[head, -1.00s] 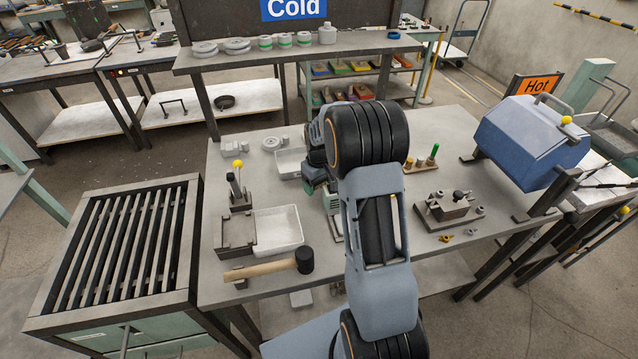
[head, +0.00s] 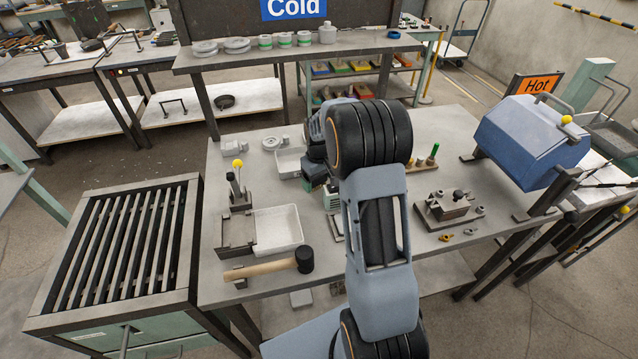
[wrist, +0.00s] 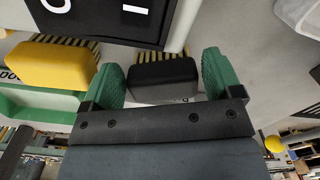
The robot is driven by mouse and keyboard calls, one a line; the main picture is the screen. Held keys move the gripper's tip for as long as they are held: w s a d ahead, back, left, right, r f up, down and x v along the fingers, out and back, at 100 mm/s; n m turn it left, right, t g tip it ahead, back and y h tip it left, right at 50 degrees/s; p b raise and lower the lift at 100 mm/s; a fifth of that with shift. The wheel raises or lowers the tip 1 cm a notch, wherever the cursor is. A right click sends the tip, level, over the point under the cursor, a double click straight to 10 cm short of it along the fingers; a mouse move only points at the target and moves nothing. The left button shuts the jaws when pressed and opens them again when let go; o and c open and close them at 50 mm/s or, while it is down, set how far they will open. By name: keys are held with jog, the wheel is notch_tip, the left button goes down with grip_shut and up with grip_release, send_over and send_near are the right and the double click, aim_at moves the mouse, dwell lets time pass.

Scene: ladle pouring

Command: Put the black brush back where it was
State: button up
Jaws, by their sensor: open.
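The black brush (wrist: 162,80) shows in the wrist view, its dark block facing the camera and its bristles showing behind it. It lies between the two green fingers of my gripper (wrist: 165,78), which are apart, one on each side of it. I cannot tell whether either finger touches it. A yellow brush (wrist: 50,66) sits just left of the left finger. A green holder or tray edge (wrist: 35,103) shows below the yellow brush. In the head view my arm hides the black brush and most of my gripper.
A black box with white markings (wrist: 100,18) fills the upper wrist view, close beyond the brushes. In the head view a mallet (head: 270,267), a white tray (head: 278,229) and a metal mould (head: 448,207) stand on the table around my arm. A blue furnace (head: 530,142) stands at right.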

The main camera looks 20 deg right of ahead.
notch_tip(320, 180, up, 10)
jog(key=shift+f, duration=0.15)
jog(key=s+a+r+t, duration=0.1)
jog(key=s+a, duration=0.2)
jog(key=s, duration=0.4)
jog(key=s+a+r+m+t, duration=0.1)
jog(key=s+a, duration=0.3)
jog(key=s, duration=0.3)
jog(key=s+a+r+m+t, duration=0.1)
jog(key=s+a, duration=0.3)
jog(key=s, duration=0.3)
jog(key=shift+s+r+t, duration=0.15)
jog(key=shift+r+t, duration=0.25)
